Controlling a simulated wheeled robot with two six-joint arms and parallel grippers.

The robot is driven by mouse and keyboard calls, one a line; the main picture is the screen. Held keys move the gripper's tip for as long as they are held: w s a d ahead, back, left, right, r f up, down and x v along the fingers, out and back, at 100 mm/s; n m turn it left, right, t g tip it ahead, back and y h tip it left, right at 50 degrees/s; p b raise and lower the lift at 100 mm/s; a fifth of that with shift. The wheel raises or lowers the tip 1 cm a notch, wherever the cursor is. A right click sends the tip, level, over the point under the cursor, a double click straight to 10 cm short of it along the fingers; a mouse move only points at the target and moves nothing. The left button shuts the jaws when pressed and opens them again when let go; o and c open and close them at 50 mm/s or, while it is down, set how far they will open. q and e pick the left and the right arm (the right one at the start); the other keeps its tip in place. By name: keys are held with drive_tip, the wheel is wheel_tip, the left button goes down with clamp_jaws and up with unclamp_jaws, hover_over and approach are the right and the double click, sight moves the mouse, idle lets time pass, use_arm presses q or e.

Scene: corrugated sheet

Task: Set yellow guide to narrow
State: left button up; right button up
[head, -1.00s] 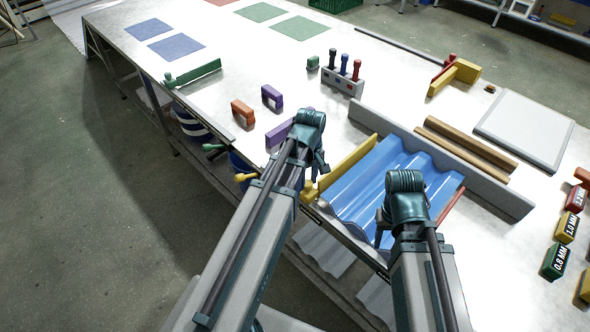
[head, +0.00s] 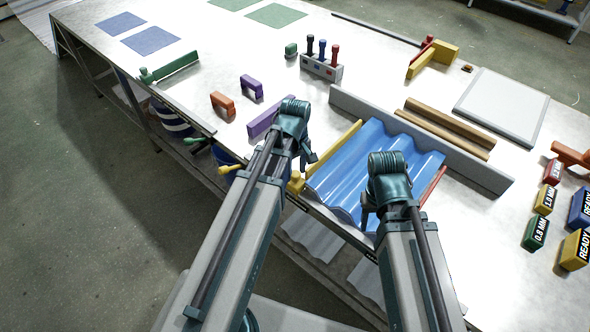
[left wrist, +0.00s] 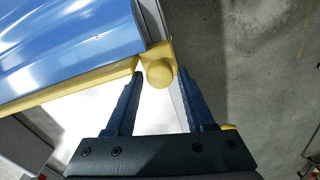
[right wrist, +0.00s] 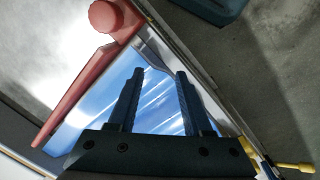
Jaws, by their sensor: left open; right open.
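The yellow guide (head: 336,147) is a bar along the left edge of the blue corrugated sheet (head: 365,168), with a yellow knob (head: 296,183) at its front end. My left gripper (head: 308,160) is open at that knob. In the left wrist view the yellow knob (left wrist: 160,73) shows between the fingertips of my left gripper (left wrist: 160,72); I cannot tell whether they touch it. A red guide (head: 433,186) lies along the sheet's right edge. My right gripper (right wrist: 160,72) is open and empty, over the blue sheet near the red guide's knob (right wrist: 106,16).
A grey rail (head: 420,140) stands behind the sheet, with brown bars (head: 445,130) beyond it. A purple block (head: 263,122) lies left of the yellow guide. Yellow (head: 229,169) and green (head: 197,140) handles stick out at the table's front edge. Labelled blocks (head: 536,233) stand at right.

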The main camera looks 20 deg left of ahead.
use_arm(q)
wheel_tip(320, 180, up, 14)
drive_tip(key=p, duration=1.3)
drive_tip(key=shift+f+p, duration=0.15)
drive_tip(key=shift+p, duration=0.15)
use_arm(e)
wheel_tip(320, 180, up, 14)
drive_tip(key=shift+f, duration=0.15)
use_arm(q)
drive_tip(key=s+d+f+m+y+b, duration=0.1)
drive_tip(key=s+d+m, duration=0.9)
drive_tip(key=d+m, duration=0.2)
drive_tip(key=m, duration=0.2)
drive_tip(key=shift+d+m, duration=0.4)
use_arm(e)
drive_tip(key=shift+a+f, duration=0.1)
drive_tip(key=shift+f, duration=0.45)
